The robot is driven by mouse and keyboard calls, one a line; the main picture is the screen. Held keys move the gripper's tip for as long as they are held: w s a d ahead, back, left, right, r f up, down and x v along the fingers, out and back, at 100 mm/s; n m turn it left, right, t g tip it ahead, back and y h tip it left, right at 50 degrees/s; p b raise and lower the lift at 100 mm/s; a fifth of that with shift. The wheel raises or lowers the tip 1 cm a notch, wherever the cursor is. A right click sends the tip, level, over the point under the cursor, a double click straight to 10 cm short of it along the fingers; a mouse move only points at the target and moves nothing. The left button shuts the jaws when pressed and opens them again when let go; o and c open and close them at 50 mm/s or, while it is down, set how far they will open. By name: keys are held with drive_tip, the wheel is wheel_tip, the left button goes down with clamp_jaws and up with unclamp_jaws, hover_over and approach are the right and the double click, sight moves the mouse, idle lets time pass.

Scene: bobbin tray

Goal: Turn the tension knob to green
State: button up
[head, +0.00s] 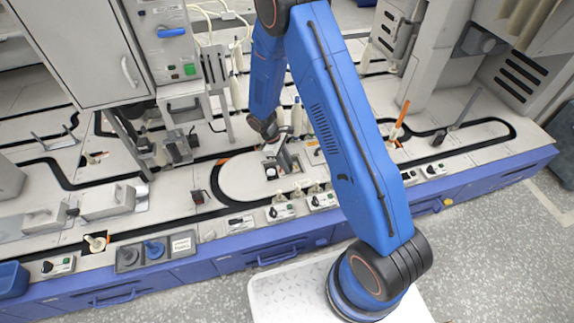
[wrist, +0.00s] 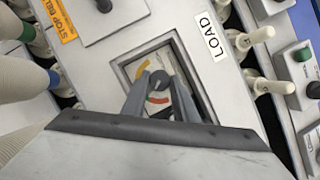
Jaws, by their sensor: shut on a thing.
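The tension knob (wrist: 160,79) is a small dark round knob in a recessed square opening beside the LOAD label in the wrist view. A yellow-orange mark (wrist: 142,70) and a red mark (wrist: 158,100) show on the pale dial face around it. In the head view my gripper (head: 284,160) is low over the bench; the knob cannot be made out there.
Cream bobbins (wrist: 272,86) stand at the right. A control box with a green button (wrist: 302,54) is beyond them.

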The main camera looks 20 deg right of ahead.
drive_tip(key=shift+w+m+g+y, duration=0.1)
drive_tip(key=shift+m+g+y, duration=0.25)
drive_tip(key=shift+m, duration=0.75)
drive_tip(key=o, duration=1)
drive_tip(key=shift+r, duration=0.15)
drive_tip(key=shift+v, duration=8.55)
